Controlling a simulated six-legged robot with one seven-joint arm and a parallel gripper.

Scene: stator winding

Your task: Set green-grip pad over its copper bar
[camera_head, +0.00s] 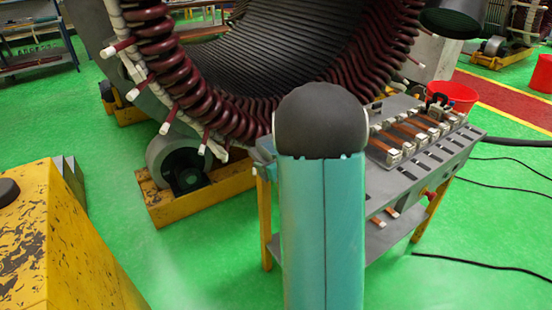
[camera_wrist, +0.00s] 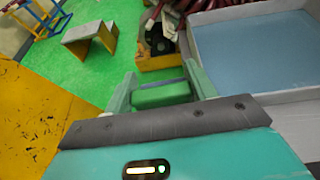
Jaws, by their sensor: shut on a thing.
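In the wrist view, my gripper (camera_wrist: 160,76) has its two pale green fingers on either side of a green block, the grip of the green-grip pad (camera_wrist: 163,96). A thin grey-purple strip shows along the grip's far edge. The pad's underside is hidden. In the head view, several copper bars (camera_head: 410,131) lie in pale end blocks on the grey bench (camera_head: 440,160) at right. I cannot tell which bar belongs to the pad. My teal arm fills the lower middle of the head view, and my gripper is out of sight there. No copper bar shows clearly in the wrist view.
The large stator (camera_head: 190,75) with dark red coils stands behind the bench. A yellow-based roller (camera_head: 185,175) is below it. A yellow block (camera_head: 60,240) is at left. In the wrist view, a pale-walled tray (camera_wrist: 290,98) with a blue floor lies right of my gripper.

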